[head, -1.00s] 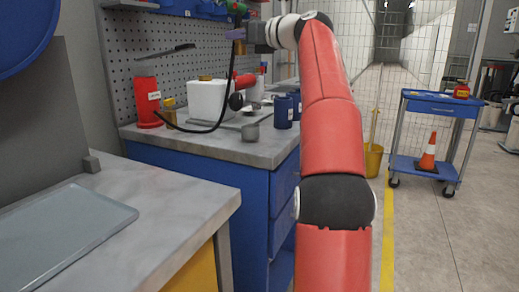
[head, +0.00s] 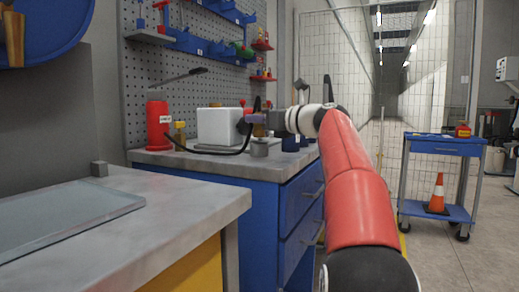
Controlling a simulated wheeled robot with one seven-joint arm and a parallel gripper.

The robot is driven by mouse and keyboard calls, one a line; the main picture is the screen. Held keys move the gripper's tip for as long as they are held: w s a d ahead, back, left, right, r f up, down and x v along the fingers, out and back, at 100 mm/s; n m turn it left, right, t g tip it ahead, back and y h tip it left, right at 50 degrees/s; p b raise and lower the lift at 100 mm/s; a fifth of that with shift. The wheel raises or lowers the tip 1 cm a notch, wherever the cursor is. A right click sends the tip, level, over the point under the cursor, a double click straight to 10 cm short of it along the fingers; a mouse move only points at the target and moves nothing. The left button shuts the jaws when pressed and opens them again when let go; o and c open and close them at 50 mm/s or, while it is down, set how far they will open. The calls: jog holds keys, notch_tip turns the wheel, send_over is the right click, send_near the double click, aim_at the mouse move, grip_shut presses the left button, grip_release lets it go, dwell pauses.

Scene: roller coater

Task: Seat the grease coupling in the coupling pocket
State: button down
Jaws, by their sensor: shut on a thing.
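The fingertips are small and partly hidden. The hose curves down to the left along the bench. A small grey cup-like cylinder (head: 259,149) stands at the bench's front edge, below the gripper. I cannot tell whether it is the coupling pocket; no pocket opening shows clearly.
The blue workbench (head: 262,204) carries a red canister (head: 158,124) and dark blue containers behind my wrist. A pegboard (head: 228,76) stands behind. A nearer grey table (head: 178,192) is at front left. A blue cart (head: 443,145) and an orange cone (head: 438,193) stand right.

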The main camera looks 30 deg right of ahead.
aim_at(263, 135)
jog(key=shift+f+b, duration=1.2)
jog(key=shift+f, duration=0.95)
jog(key=shift+f, duration=0.2)
jog(key=c, duration=1.1)
grip_release()
jog(key=shift+c, duration=0.2)
jog(key=shift+r, duration=0.25)
jog(key=v, duration=1.2)
jog(key=shift+s, duration=0.1)
